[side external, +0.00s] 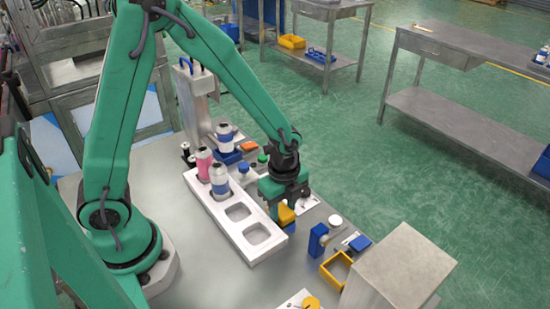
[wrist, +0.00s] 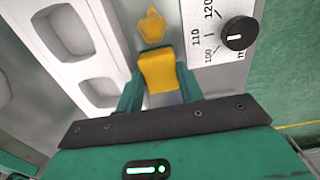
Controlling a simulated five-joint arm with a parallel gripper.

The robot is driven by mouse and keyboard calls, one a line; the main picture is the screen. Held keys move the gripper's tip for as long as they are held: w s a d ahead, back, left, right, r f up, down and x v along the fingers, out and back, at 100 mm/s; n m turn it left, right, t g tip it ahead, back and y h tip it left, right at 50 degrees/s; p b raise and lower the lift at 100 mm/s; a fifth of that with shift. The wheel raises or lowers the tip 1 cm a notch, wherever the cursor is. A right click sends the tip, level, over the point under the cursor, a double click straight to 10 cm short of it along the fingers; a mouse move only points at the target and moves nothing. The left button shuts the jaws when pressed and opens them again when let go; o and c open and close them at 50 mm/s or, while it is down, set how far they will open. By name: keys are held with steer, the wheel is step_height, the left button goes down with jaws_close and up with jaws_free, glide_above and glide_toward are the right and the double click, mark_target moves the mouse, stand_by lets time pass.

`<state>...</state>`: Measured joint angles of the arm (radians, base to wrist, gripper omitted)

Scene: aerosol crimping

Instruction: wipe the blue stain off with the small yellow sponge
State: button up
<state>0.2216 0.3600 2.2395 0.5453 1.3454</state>
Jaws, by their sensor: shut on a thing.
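The small yellow sponge (side external: 287,214) is between the fingers of my gripper (side external: 284,204), just beside the white tray's right edge. In the wrist view the sponge (wrist: 159,72) fills the space between the two green fingers of my gripper (wrist: 160,88), which is shut on it. A small blue patch (side external: 289,228) shows just below the sponge in the side view; I cannot tell whether it is the stain or another object. No blue stain shows in the wrist view. Whether the sponge touches the table is unclear.
The white tray (side external: 207,204) with square openings holds bottles at its far end. A dial card with a black knob (wrist: 237,33) lies to the right. A yellow shape (wrist: 152,25) shows beyond the sponge. A blue block (side external: 318,240), yellow open box (side external: 336,270) and grey box (side external: 398,270) stand nearer.

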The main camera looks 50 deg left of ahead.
steer(key=shift+d+r, duration=0.1)
steer(key=shift+d, duration=1.35)
steer(key=shift+d, duration=0.15)
steer(key=shift+d, duration=1.4)
steer(key=shift+a, duration=0.1)
steer(key=shift+a+f, duration=0.2)
steer(key=shift+a, duration=0.95)
steer(key=shift+a+f, duration=0.1)
steer(key=shift+a, duration=0.3)
